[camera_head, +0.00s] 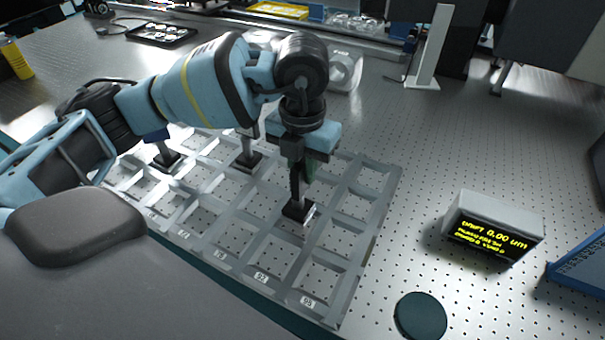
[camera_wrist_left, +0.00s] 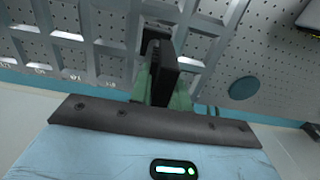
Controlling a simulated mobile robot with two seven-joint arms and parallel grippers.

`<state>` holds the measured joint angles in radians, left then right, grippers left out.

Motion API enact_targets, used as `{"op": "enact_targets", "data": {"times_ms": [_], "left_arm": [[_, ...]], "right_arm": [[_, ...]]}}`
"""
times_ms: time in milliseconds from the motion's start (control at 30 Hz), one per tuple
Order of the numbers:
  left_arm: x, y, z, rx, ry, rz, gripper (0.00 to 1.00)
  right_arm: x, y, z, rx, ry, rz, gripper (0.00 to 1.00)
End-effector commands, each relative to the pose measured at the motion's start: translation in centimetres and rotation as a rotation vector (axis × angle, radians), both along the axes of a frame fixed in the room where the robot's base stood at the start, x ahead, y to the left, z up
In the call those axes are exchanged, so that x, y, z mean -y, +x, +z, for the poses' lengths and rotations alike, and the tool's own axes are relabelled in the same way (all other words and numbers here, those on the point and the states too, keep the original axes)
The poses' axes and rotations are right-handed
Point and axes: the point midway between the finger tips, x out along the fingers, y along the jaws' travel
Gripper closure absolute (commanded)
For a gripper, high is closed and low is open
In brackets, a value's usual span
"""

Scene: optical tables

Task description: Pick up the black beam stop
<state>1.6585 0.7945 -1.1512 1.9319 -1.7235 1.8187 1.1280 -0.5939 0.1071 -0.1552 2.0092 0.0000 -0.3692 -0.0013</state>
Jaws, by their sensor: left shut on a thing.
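The black beam stop (camera_head: 297,209) has a square dark base and an upright black part. It stands in a compartment of the grey grid tray (camera_head: 383,215), right of the tray's middle. My left gripper (camera_head: 304,175) is above it, pointing down, and shut on its upright part. In the left wrist view the black beam stop (camera_wrist_left: 163,70) is between the green fingers of my left gripper (camera_wrist_left: 166,95), its base beyond them. I cannot tell whether the base touches the tray floor. My right gripper is not in view.
Two other dark-based pieces stand in the tray, one at the left (camera_head: 166,160) and one nearer the middle (camera_head: 247,161). A display box (camera_head: 493,225) and a dark round disc (camera_head: 421,316) are right of the tray. The perforated tabletop behind the display box is clear.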

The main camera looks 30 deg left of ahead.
Motion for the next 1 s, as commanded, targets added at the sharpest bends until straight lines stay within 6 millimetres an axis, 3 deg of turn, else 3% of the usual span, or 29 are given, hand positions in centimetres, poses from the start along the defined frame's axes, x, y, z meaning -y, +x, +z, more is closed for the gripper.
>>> {"op": "enact_targets", "data": {"times_ms": [67,433,800,1000], "left_arm": [[0.1,0.1,0.8,0.003,-0.002,-0.001,1.00],[3.7,1.0,0.9,0.002,-0.003,-0.003,1.00],[11.3,2.8,1.6,0.001,-0.002,-0.004,1.00],[14.1,3.6,1.9,0.002,-0.002,-0.001,1.00]], "right_arm": [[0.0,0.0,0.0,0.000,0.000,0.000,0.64],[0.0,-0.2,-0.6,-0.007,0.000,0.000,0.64],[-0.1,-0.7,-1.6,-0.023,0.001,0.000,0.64],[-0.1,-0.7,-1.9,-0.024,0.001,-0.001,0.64]]}}
